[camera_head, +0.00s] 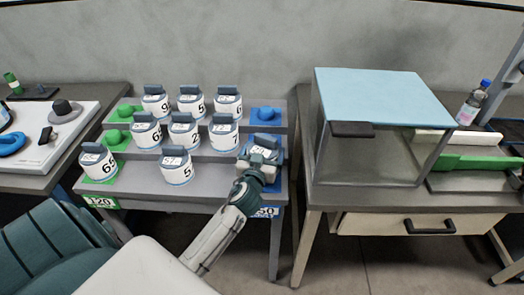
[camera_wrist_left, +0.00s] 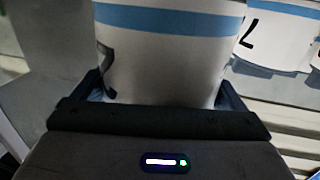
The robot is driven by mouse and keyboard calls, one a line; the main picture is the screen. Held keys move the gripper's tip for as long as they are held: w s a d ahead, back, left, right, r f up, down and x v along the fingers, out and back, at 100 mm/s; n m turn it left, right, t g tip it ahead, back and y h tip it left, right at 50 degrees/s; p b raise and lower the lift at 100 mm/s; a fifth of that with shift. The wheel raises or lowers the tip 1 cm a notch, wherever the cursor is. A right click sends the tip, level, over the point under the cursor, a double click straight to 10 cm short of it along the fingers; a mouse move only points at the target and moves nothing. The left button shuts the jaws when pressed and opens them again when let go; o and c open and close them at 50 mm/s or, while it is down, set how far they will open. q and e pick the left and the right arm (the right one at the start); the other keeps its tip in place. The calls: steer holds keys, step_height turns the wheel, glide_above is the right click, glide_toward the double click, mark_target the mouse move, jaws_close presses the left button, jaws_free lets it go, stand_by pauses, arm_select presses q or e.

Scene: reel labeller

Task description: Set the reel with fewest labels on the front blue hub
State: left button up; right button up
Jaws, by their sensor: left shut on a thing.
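My left gripper (camera_head: 258,168) is shut on a white reel (camera_head: 264,150) with a dark top and a blue band, at the right end of the stepped rack (camera_head: 220,180). In the left wrist view the held reel (camera_wrist_left: 165,55) sits between the two fingers; its number is mostly out of sight. Blue pads show around the held reel, but the front blue hub is hidden by the reel and gripper. I cannot tell if the reel touches it. A back blue hub (camera_head: 267,114) is bare. My right gripper is not in view.
Several numbered reels, such as the one marked 7 (camera_head: 223,134), stand close left of the held reel. A reel (camera_head: 98,163) covers the front-left green pad. A blue-topped open box (camera_head: 380,95) stands on the right bench, with a bottle (camera_head: 473,103) beside it.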

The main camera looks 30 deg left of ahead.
arm_select(q)
steer(key=shift+f+b, duration=1.25)
steer(key=shift+f, duration=0.75)
steer(key=shift+b, duration=0.4)
steer(key=shift+f+b, duration=0.65)
steer(key=o, duration=0.7)
steer(key=shift+o, duration=0.3)
steer(key=shift+s, duration=0.1)
steer(key=shift+s, duration=0.15)
steer(key=shift+v, duration=2)
steer(key=b+v, duration=0.1)
steer(key=v, duration=0.5)
steer(key=shift+s, duration=0.35)
